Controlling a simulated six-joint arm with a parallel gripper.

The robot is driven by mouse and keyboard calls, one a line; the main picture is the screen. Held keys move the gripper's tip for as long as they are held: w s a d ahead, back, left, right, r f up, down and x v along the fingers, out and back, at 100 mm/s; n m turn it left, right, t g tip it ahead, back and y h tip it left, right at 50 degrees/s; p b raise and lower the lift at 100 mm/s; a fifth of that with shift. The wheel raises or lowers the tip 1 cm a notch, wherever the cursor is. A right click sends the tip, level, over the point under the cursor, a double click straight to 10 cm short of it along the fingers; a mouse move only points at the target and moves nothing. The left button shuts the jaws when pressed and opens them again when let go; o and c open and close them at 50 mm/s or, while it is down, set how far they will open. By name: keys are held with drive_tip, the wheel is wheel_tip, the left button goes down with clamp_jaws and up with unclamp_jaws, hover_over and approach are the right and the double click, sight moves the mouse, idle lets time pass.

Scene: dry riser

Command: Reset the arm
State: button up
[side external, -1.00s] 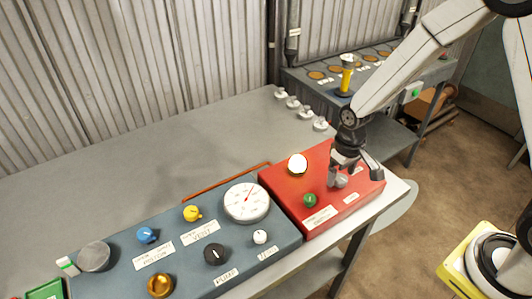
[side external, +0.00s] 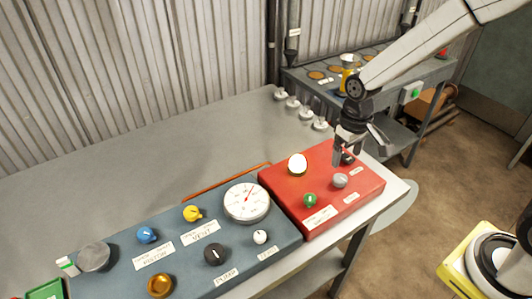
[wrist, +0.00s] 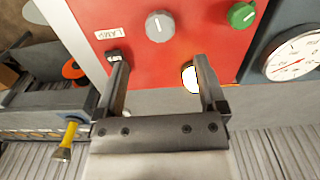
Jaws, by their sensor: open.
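My gripper (side external: 352,161) is above the back right part of the red box (side external: 279,187), its fingers apart with nothing between them. In the wrist view my gripper (wrist: 162,80) is open, with the red box (wrist: 105,15) beyond the fingertips. A grey knob (side external: 340,180) stands on the red box just in front of the fingers; it also shows in the wrist view (wrist: 159,26). A lit white lamp (side external: 297,164) is to the left, partly hidden by a finger in the wrist view (wrist: 190,78). A green knob (side external: 310,200) is at the front. A black switch (wrist: 115,58) sits by the LAMP label.
A blue-grey panel (side external: 190,262) with a dial gauge (side external: 246,202) and several knobs adjoins the red box on the left. Several small white fittings (side external: 280,93) line the table's back edge. A second bench with a yellow-handled item (side external: 347,78) stands behind my arm.

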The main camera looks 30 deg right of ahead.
drive_tip(key=shift+s+d+r, duration=0.15)
drive_tip(key=shift+s+r, duration=0.05)
drive_tip(key=shift+s, duration=0.35)
drive_tip(key=s+d+r+t, duration=0.1)
drive_tip(key=s+t, duration=0.1)
drive_tip(key=s, duration=0.5)
drive_tip(key=shift+s+t, duration=0.3)
drive_tip(key=shift+s, duration=0.05)
drive_tip(key=shift+d+r, duration=0.1)
idle(0.4)
drive_tip(key=m+g, duration=0.3)
drive_tip(key=m, duration=0.1)
hover_over(340, 178)
drive_tip(key=shift+d+f, duration=0.1)
drive_tip(key=shift+f, duration=0.7)
drive_tip(key=shift+f, duration=0.15)
drive_tip(key=shift+f, duration=3.75)
